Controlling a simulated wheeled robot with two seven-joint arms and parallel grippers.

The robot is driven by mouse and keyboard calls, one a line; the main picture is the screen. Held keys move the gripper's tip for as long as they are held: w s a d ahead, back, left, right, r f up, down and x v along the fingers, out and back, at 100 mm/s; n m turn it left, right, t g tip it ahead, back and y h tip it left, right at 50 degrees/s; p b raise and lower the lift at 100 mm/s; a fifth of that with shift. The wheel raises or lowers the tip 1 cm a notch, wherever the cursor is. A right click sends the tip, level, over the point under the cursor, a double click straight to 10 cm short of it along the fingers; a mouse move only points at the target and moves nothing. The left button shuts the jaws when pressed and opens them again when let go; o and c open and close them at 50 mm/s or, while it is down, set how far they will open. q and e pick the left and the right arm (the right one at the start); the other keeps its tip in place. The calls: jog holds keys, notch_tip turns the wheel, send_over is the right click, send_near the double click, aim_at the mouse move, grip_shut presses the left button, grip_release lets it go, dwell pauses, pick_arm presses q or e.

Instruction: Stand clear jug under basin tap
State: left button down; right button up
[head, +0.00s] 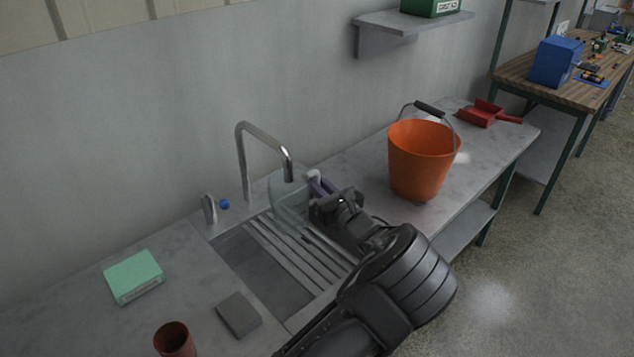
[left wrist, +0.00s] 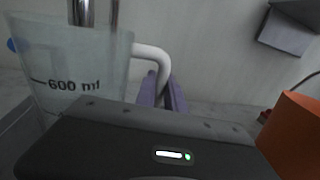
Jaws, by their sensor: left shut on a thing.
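The clear jug (head: 284,207) is at the basin, below the spout end of the chrome tap (head: 243,160). It looks upright. Whether it rests on the slats or hangs just above them I cannot tell. My left gripper (head: 318,186) is shut on the jug's white handle from the right side. In the left wrist view, the jug (left wrist: 75,62) shows a 600 ml mark, and the purple fingers of the gripper (left wrist: 164,93) are at its handle. The tap (left wrist: 82,12) shows at the jug's rim there. My right gripper is not in view.
The basin (head: 255,268) has a slatted rack (head: 300,254) across its right part. An orange bucket (head: 420,165) stands to the right, with a red dustpan (head: 482,114) beyond. A green box (head: 134,276), grey block (head: 239,314) and red-brown cup (head: 174,340) are at the left.

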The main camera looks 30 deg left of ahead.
pick_arm(q)
jog(key=shift+f+b, duration=1.65)
jog(key=shift+f, duration=0.9)
jog(key=shift+f+b, duration=0.4)
jog(key=shift+f, duration=0.15)
jog(key=c, duration=1.3)
grip_release()
jog(key=shift+c, duration=0.2)
jog(key=shift+d, duration=0.1)
jog(key=shift+b+v, duration=0.6)
jog(key=shift+v, duration=3.25)
